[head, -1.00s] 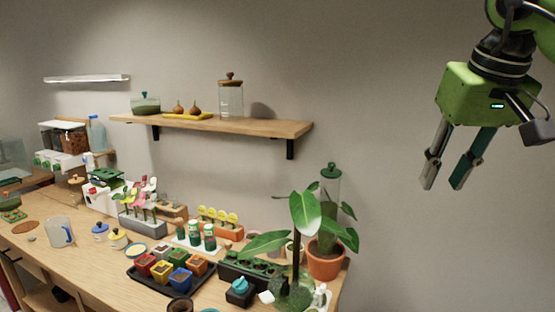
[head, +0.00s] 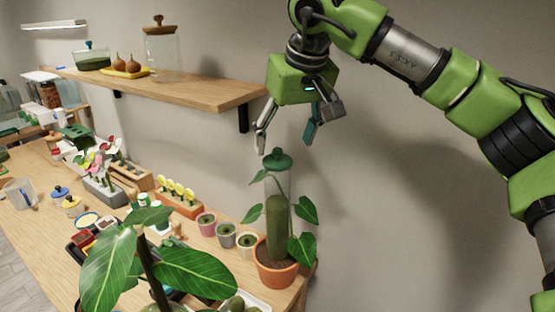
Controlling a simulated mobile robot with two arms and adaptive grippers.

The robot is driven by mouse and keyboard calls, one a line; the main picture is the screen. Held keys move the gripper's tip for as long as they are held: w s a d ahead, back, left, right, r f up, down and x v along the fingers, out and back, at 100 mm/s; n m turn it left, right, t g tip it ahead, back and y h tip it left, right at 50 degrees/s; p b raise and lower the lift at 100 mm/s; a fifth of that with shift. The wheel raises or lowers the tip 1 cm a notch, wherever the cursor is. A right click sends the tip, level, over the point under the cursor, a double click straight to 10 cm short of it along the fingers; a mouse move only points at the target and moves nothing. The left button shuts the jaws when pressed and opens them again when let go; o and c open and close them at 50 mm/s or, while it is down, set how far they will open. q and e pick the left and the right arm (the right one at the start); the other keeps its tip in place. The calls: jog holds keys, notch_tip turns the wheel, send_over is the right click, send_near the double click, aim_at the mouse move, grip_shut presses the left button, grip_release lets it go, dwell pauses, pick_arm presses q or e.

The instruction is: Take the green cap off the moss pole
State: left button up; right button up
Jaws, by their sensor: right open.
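The green cap (head: 277,158) sits on top of the clear-walled moss pole (head: 277,222), which stands upright in an orange terracotta pot (head: 275,270) with heart-shaped leaves around it. The pot is at the right end of the wooden table. My right gripper (head: 285,143) is open, fingers pointing down, above the cap with one finger to each side in the picture. Whether the fingertips reach the cap's height or depth I cannot tell; I see no contact. My left gripper is not in view.
A large-leaved plant (head: 155,262) fills the near foreground. Several small pots (head: 227,236) stand left of the moss pole. A wooden wall shelf (head: 185,92) with a glass jar (head: 163,50) ends close to my right gripper. The wall to the right is bare.

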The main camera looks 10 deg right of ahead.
aim_at(279, 152)
jog(key=shift+d, duration=0.15)
jog(key=f, duration=0.1)
jog(key=w+a+f+p, duration=0.1)
jog(key=f+p, duration=0.1)
jog(key=shift+w+a+f, duration=0.25)
jog(key=shift+a+f, duration=0.15)
jog(key=shift+w+f, duration=0.15)
jog(key=shift+f, duration=0.05)
jog(key=shift+d, duration=0.35)
jog(key=c, duration=0.5)
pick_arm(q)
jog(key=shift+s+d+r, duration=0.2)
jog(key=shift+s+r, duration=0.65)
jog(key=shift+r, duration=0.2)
pick_arm(e)
jog(key=c, duration=0.4)
